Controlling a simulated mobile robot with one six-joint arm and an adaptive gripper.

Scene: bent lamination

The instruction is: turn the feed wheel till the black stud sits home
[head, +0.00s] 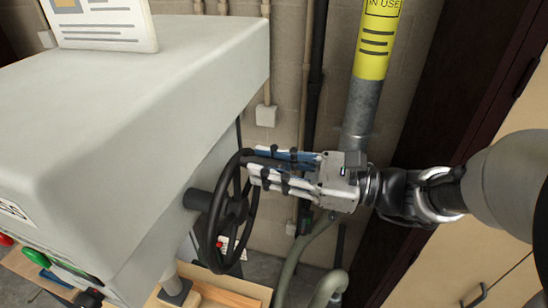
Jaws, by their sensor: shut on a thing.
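The black feed wheel (212,222) stands out on a dark shaft (197,199) from the right side of the pale grey machine (120,130). My gripper (254,168) reaches in from the right, and its fingers are shut on the top part of the wheel's rim. The fingers cover that piece of rim. I cannot make out the black stud in this view.
A grey pipe with a yellow label (379,40) stands behind my gripper. Hoses (300,262) hang below it. Green and red buttons (36,257) sit on the machine's front at lower left. A pale cabinet (480,245) is at right.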

